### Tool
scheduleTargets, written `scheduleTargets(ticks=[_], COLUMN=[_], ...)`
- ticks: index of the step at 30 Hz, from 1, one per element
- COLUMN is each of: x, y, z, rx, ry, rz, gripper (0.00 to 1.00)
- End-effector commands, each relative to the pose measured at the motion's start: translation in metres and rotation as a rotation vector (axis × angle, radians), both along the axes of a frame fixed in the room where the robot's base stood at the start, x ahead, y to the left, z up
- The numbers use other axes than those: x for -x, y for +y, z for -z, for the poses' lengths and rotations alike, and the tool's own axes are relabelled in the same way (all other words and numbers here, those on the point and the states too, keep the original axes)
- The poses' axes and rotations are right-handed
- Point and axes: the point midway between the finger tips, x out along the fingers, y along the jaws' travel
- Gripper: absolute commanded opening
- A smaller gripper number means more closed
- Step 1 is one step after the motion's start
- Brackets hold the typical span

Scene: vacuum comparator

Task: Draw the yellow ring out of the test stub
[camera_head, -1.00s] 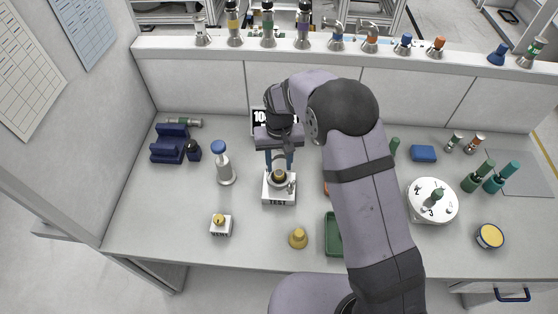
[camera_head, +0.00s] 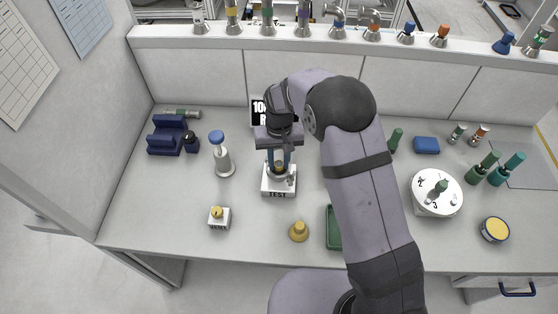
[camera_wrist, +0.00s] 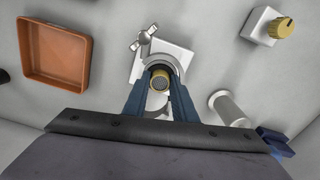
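The white block labelled TEST (camera_head: 278,190) stands mid-bench, with the metal test stub (camera_head: 285,179) on top. The stub's pale clamp with a wing screw (camera_wrist: 146,38) shows in the wrist view. The yellow ring (camera_wrist: 159,80) is seated in the stub mouth, with a dark grille in its middle. My gripper (camera_head: 279,164) points down at the stub. Its two blue fingers (camera_wrist: 160,85) stand on either side of the yellow ring, close to it. I cannot tell whether they touch it. The arm hides part of the display behind.
A white block with a yellow knob (camera_head: 217,214) is front left. A blue-topped metal cylinder (camera_head: 222,160) stands left of the stub. A yellow cone-shaped piece (camera_head: 299,231) and a green tray (camera_head: 333,230) are in front. A white round carousel (camera_head: 437,194) is right. An orange tray (camera_wrist: 55,55) shows in the wrist view.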

Motion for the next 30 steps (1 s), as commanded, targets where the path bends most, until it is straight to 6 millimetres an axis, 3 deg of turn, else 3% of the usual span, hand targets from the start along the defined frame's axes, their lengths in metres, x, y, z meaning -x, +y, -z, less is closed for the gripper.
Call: scheduleTargets(ticks=[7, 24, 30], x=[0.001, 0.0, 0.0], y=[0.0, 0.0, 0.0], z=[-0.004, -0.039, -0.041], rx=[0.001, 0.0, 0.0], ry=[0.003, 0.001, 0.001], rz=[0.0, 0.0, 0.0], gripper=[0.0, 0.0, 0.0])
